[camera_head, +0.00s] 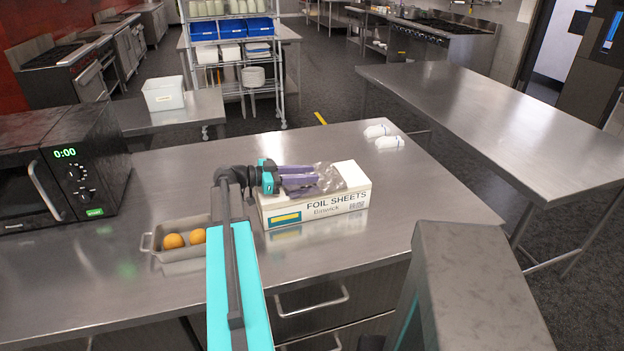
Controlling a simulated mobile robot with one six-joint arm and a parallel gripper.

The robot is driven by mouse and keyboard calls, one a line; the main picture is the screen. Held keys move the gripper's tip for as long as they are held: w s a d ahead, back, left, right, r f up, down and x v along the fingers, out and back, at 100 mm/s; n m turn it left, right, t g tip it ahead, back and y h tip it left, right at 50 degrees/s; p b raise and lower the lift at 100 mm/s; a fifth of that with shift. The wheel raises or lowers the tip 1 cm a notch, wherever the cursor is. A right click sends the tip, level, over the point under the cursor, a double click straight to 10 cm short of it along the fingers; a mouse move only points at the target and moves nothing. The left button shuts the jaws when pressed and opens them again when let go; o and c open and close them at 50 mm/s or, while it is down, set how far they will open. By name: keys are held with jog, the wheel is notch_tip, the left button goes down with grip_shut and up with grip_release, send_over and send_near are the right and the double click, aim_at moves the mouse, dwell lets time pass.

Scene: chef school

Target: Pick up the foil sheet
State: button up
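A white cardboard box labelled "FOIL SHEETS" (312,208) lies on the steel counter in the middle of the head view. A crumpled grey, shiny foil sheet (331,178) shows at the top of the box. My gripper (317,177) reaches in from the left over the box, with its two purple fingers pointing right. The fingertips are at the left side of the foil sheet and overlap it in this view. A narrow gap shows between the fingers. Whether they touch or hold the foil cannot be told.
A metal tray (149,242) with two orange round items (173,241) stands left of the box. A black microwave (62,165) stands further left. Two small white items (383,136) lie at the counter's back edge. The counter (400,230) right of the box is clear.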

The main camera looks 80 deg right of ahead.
grip_shut()
jog(key=shift+r, duration=0.2)
jog(key=shift+r+b, duration=0.85)
jog(key=shift+r, duration=0.6)
jog(key=w+a+b, duration=0.1)
jog(key=w+a, duration=0.2)
jog(key=a, duration=0.1)
jog(key=w+a+r+b, duration=0.1)
jog(key=w+a+b, duration=0.1)
jog(key=w+a, duration=0.2)
jog(key=w+a+b, duration=0.1)
jog(key=w+a, duration=0.2)
jog(key=a, duration=0.1)
jog(key=shift+w+r, duration=0.35)
jog(key=shift+r, duration=0.05)
